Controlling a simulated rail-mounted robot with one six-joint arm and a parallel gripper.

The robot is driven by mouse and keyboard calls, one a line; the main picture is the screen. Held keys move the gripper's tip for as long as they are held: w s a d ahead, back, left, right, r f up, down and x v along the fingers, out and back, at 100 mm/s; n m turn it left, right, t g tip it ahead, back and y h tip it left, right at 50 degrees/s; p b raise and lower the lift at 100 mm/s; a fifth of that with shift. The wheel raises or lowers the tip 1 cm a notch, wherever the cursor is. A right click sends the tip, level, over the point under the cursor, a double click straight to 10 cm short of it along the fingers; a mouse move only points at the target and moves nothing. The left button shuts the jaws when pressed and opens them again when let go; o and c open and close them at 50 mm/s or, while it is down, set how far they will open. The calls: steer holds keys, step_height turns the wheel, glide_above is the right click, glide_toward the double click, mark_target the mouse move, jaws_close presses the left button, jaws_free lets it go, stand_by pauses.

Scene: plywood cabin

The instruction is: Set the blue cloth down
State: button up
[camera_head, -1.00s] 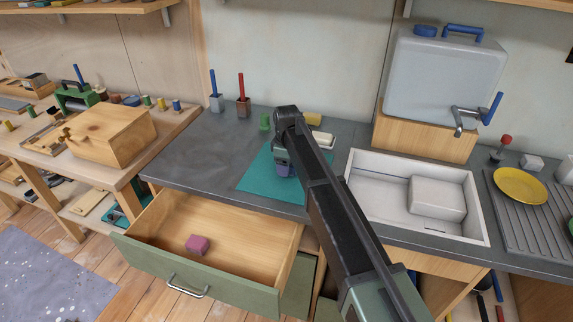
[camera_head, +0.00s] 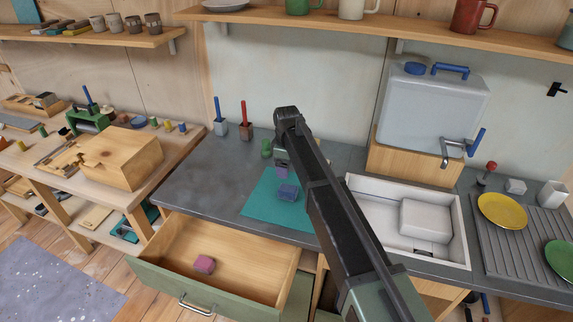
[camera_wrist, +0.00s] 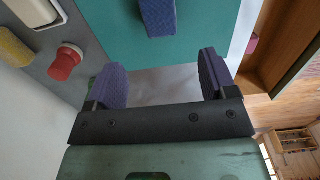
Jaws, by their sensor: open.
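An open drawer (camera_head: 160,278) below the counter holds a pink block (camera_head: 204,264). A white sink (camera_head: 458,235) with a white block is at the right. Two cups with blue and red sticks (camera_head: 246,130) stand behind. The counter's left part (camera_head: 195,185) is clear.

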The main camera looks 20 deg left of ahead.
steer(key=shift+r, duration=0.25)
steer(key=s+d+m, duration=0.4)
steer(key=d, duration=0.7)
steer(key=s+d+m, duration=0.4)
steer(key=d, duration=0.8)
steer(key=s+d+m, duration=1)
steer(key=s+d, duration=0.6)
steer(key=d, duration=0.2)
steer(key=shift+d, duration=0.35)
